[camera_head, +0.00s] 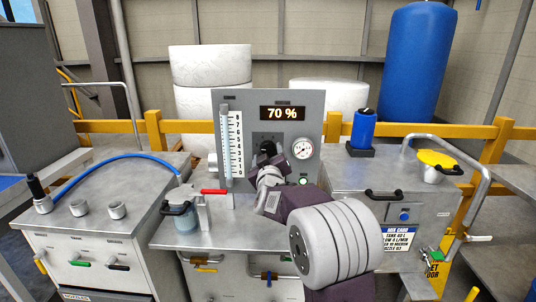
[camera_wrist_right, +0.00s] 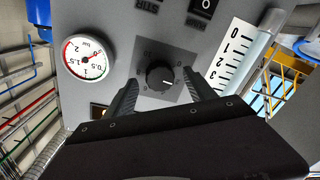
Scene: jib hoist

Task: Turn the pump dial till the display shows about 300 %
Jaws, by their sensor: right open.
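The display (camera_head: 282,113) on the grey upright panel (camera_head: 317,122) reads 70 %. The pump dial (camera_wrist_right: 160,77) is a round black knob with a white pointer mark, on a darker square plate with scale marks. It shows in the right wrist view; in the head view my right gripper and wrist cover it. My right gripper (camera_head: 267,165) is in front of the panel. In the right wrist view its open fingers (camera_wrist_right: 160,88) stand on either side of the dial, with gaps visible between them and the knob. My left gripper is in neither view.
A round pressure gauge (camera_head: 302,149) sits right of the dial, and a tall white scale (camera_head: 232,145) stands left of it. A red-handled valve (camera_head: 213,191) and a bench with a blue bottle (camera_head: 364,125) flank the panel.

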